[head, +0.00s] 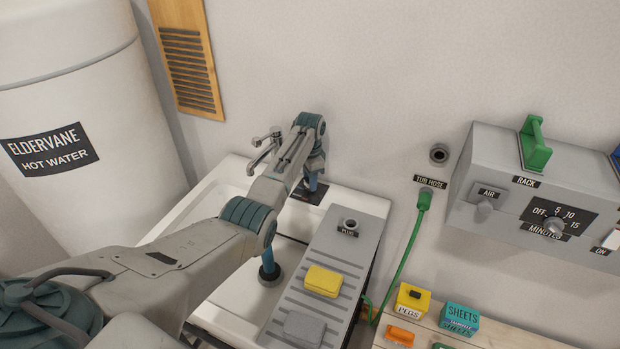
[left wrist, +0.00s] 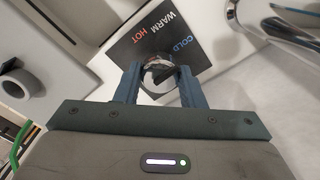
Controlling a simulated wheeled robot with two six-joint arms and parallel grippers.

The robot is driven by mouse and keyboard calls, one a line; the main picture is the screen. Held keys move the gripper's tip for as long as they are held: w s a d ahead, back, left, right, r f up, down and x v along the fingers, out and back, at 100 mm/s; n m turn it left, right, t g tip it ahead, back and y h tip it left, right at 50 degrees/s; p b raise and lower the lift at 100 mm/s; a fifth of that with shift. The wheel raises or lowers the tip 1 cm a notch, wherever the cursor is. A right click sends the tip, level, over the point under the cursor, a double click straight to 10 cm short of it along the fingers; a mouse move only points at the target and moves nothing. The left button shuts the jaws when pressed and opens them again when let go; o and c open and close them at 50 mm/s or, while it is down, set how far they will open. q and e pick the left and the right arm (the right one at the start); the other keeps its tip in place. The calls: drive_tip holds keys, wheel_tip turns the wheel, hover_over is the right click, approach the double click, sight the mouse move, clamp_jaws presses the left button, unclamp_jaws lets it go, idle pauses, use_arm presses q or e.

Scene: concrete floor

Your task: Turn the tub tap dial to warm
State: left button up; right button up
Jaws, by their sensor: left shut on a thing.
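The tub tap dial (left wrist: 158,76) is a round metallic knob on a dark plate (left wrist: 150,42) lettered COLD, WARM and HOT. In the left wrist view, my left gripper (left wrist: 158,88) has a blue finger on each side of the knob and is shut on it. I cannot tell which word the dial points to. In the head view, my left gripper (head: 312,183) reaches down to the dark plate (head: 309,194) at the tub's back rim, and its arm hides the dial. My right gripper is not in view.
The chrome tap (head: 265,146) stands just left of my left gripper. A grey ridged board (head: 345,264) with a yellow block (head: 323,281) and a grey block (head: 304,328) lies across the white tub (head: 215,193). A green hose (head: 405,245) hangs at right beside the grey rack control box (head: 520,190).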

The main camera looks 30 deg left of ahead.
use_arm(q)
drive_tip(key=n+p, duration=0.2)
drive_tip(key=n, duration=0.1)
drive_tip(key=shift+r, duration=0.2)
drive_tip(key=shift+f+n+p, duration=0.1)
drive_tip(key=shift+n+p, duration=1)
drive_tip(key=shift+n, duration=1.6)
drive_tip(key=o, duration=1)
wheel_tip(320, 180, up, 11)
drive_tip(key=b, duration=0.2)
